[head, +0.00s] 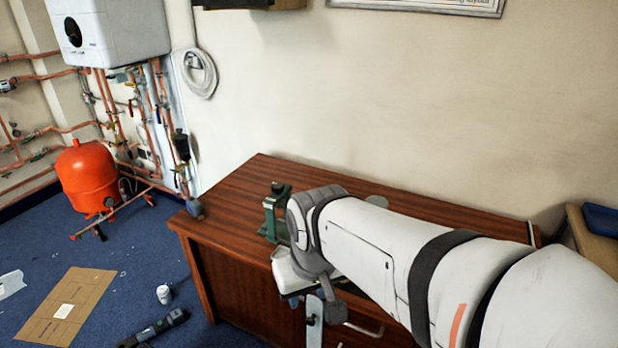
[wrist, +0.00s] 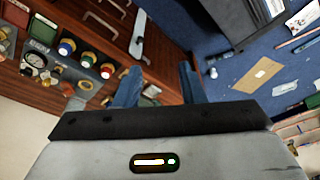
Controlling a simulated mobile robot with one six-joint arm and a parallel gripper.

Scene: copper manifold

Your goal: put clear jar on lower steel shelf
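My gripper (wrist: 158,86) shows in the wrist view with its two blue fingers apart and nothing between them. In the head view my arm reaches over a wooden desk and its end points down at the desk's front; I cannot make out the fingers there. I cannot identify the clear jar in either view. A pale round thing (head: 377,201) lies on the desk behind my arm, partly hidden, and I cannot tell what it is. I cannot identify the lower steel shelf in either view.
The wooden desk (head: 230,187) bears a green vise-like tool (head: 277,212) close beside my arm. A panel with gauges and coloured knobs (wrist: 75,62) shows in the wrist view. A cardboard sheet (head: 85,290), a white cup (head: 164,294) and an orange tank (head: 86,180) stand or lie left.

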